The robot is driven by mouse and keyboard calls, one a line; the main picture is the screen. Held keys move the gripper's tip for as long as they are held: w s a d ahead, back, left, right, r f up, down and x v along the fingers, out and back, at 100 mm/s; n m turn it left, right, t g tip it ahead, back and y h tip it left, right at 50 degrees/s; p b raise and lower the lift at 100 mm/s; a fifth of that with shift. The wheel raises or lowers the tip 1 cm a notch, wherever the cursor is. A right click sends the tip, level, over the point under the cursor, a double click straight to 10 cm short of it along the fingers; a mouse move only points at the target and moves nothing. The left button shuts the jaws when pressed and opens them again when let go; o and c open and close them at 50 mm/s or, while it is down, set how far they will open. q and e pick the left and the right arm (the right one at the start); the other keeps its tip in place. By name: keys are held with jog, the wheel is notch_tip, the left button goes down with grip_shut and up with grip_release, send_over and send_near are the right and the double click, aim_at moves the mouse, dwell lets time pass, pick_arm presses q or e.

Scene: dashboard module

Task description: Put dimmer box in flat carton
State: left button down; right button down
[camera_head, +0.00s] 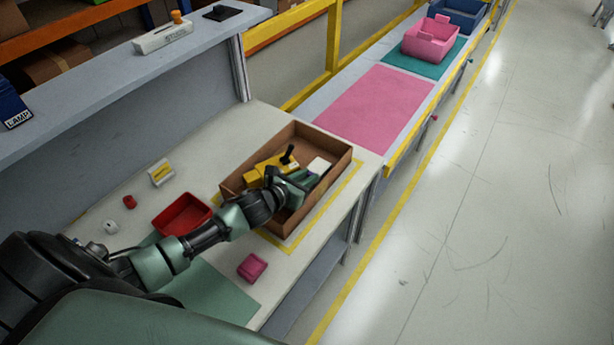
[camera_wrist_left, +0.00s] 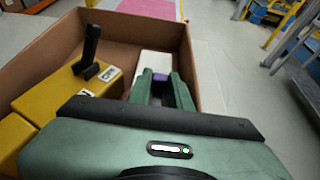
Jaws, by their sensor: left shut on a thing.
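The flat carton (camera_head: 339,165) is a low, open brown box on the bench, and its walls also show in the wrist view (camera_wrist_left: 60,45). My left gripper (camera_head: 304,177) reaches down into its right part. The green fingers (camera_wrist_left: 163,88) are shut on a small box, white (camera_wrist_left: 156,64) with a purple part (camera_wrist_left: 160,77) between the fingertips. I take it as the dimmer box; no label on it is readable. It is inside the carton walls; whether it touches the floor is hidden. My right gripper is not in view.
Yellow blocks (camera_wrist_left: 95,85), one with a black lever (camera_wrist_left: 91,45), fill the carton's left part. A red tray (camera_head: 181,214), a pink box (camera_head: 252,267) and small parts lie on the bench. A shelf (camera_head: 100,70) stands behind; a pink mat (camera_head: 375,105) lies beyond the carton.

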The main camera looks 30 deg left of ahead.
pick_arm(q)
jog(key=shift+f, duration=0.15)
jog(key=c, duration=1.3)
grip_release()
jog(key=shift+s+r, duration=0.1)
jog(key=shift+r, duration=0.1)
jog(key=b+v, duration=0.1)
jog(key=v, duration=1)
jog(key=shift+s+b, duration=0.3)
jog(key=shift+s, duration=0.1)
jog(key=shift+r, duration=0.1)
